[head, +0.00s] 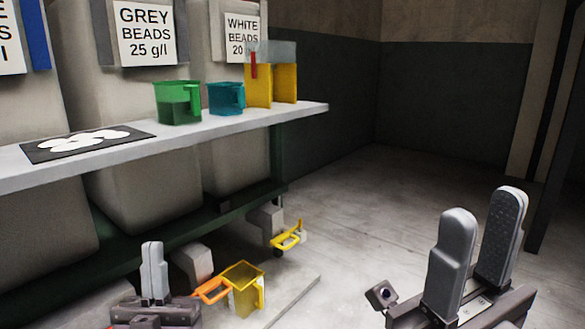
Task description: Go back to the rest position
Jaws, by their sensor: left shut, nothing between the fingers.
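My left gripper (154,273) is at the lower left, in front of the shelf and below its top. Its fingers point up, are together and hold nothing. My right gripper (479,240) is at the lower right over the bare floor. Its two grey padded fingers point up with a gap between them, and nothing shows in the gap. Both grippers are apart from the jugs and the shelf.
The pale shelf (225,124) bears a black mat with white shapes (88,142), a green jug (178,103), a teal jug (226,97) and yellow containers (271,84). A yellow jug (246,287) and yellow-handled item (288,237) are low down. The right floor (370,205) is clear.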

